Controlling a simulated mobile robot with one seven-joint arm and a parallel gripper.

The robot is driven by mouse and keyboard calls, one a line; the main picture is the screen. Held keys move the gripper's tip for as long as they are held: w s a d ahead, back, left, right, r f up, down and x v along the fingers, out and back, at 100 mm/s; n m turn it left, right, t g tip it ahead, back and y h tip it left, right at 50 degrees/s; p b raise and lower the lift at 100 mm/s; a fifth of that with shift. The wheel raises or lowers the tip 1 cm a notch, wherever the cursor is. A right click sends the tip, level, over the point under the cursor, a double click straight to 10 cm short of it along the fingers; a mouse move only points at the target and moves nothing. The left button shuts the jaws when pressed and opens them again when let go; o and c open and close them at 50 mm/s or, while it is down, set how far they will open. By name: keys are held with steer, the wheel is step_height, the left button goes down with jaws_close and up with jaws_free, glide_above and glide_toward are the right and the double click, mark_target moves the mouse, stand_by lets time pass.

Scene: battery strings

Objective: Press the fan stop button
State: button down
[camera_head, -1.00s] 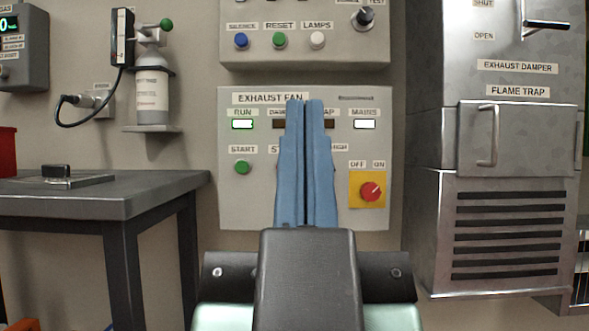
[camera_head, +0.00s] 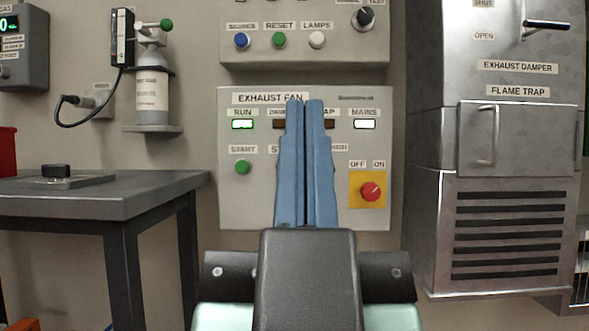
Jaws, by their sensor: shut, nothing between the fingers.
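The exhaust fan panel (camera_head: 355,215) is a grey box on the wall, straight ahead. Its RUN lamp (camera_head: 242,124) is lit green and its MAINS lamp (camera_head: 364,124) is lit white. The green START button (camera_head: 242,167) is at its left. A label beginning "ST" shows just right of START, but the stop button itself is hidden behind my gripper. My gripper (camera_head: 304,102) has two blue fingers, closed together and empty, pointing up in front of the panel's middle. I cannot tell whether the fingers touch the panel.
A red rotary switch (camera_head: 371,191) on a yellow plate is right of my gripper. Above is another panel with blue, green and white buttons (camera_head: 279,40). A dark table (camera_head: 100,204) stands at left, and a metal flame trap cabinet (camera_head: 430,220) at right.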

step_height(320, 180, up, 19)
steer(key=p, duration=1.9)
steer(key=shift+f, duration=0.1)
